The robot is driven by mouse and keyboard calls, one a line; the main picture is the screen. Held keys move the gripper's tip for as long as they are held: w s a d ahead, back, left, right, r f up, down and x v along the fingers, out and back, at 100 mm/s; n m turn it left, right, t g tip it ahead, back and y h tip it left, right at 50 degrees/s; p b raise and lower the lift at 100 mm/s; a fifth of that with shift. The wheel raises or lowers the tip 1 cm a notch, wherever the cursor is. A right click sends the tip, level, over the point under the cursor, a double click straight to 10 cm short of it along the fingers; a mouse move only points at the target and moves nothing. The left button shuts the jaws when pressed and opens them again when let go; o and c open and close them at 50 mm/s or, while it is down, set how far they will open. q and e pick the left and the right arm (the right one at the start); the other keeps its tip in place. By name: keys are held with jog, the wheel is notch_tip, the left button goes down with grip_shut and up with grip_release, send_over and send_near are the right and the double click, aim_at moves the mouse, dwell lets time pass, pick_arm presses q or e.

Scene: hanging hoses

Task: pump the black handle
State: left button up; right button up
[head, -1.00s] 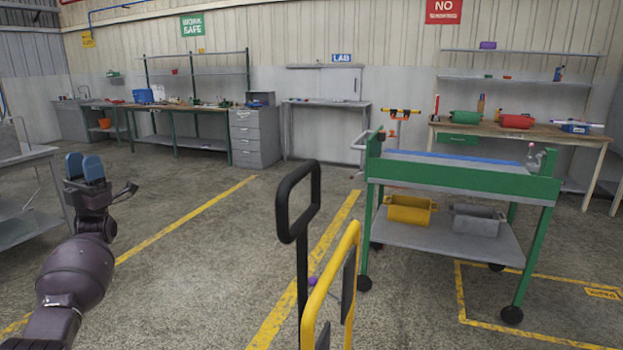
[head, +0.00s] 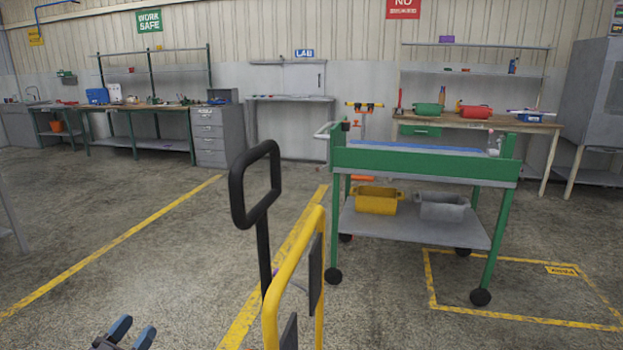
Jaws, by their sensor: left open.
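The black handle (head: 238,187) is an upright loop on a black rod, near the middle of the head view. It stands just behind and left of a yellow tubular frame (head: 291,262) with dark pads. My left gripper (head: 132,332) shows only by its blue fingertips at the bottom edge, left of and below the handle. Its fingers are apart with nothing between them, and it does not touch the handle. My right gripper is not in view.
A green cart (head: 427,160) on wheels stands right of the handle, with a yellow bin (head: 376,200) and a grey bin (head: 440,207) on its lower shelf. Workbenches line the back wall. The floor left of the handle is clear.

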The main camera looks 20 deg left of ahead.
pick_arm(q)
jog(key=s+d+f+g+b, duration=0.3)
jog(key=s+d+f+g, duration=0.4)
jog(key=s+d+f, duration=0.75)
jog(key=s+d+f+m+g+b, duration=0.15)
jog(key=s+d+g, duration=0.35)
jog(key=s+d, duration=0.5)
notch_tip(320, 180, up, 11)
jog(key=a+n+t+p, duration=0.1)
jog(key=n+p, duration=0.1)
jog(key=p, duration=1.3)
jog(key=shift+s+a+p, duration=0.25)
jog(key=shift+s+p, duration=0.1)
jog(key=shift+p, duration=0.05)
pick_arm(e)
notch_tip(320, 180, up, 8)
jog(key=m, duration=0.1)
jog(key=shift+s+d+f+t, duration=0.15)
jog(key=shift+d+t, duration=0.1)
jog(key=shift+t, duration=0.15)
